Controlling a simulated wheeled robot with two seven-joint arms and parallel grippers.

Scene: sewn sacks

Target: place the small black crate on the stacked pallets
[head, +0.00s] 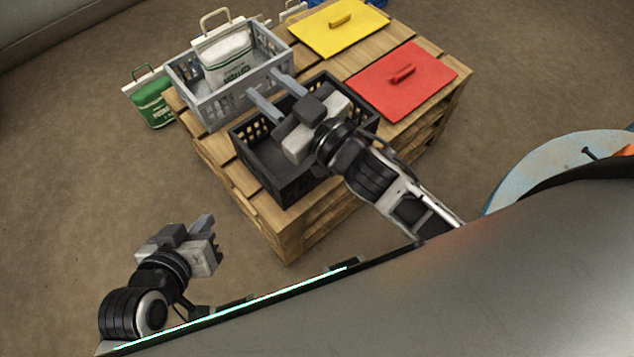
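The small black crate (262,178) sits on the stacked wooden pallets (300,235), at their near left corner. It looks upright, and the visible part of its inside looks empty. My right gripper (272,93) is over the crate, its two grey fingers spread apart and pointing to the far left, towards the grey crate. The fingers are open with nothing seen between them; I cannot tell whether they touch either crate. My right gripper and wrist hide the crate's right part. My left gripper (205,224) is low at the left, off the pallets and apart from the crate; its finger gap is unclear.
A grey crate (208,112) holding a white-and-green sack (228,62) stands behind the black crate. A yellow lid (335,35) and a red lid (390,95) lie on the pallets. A green sack (152,103) is beyond the left edge. Floor at the left is clear.

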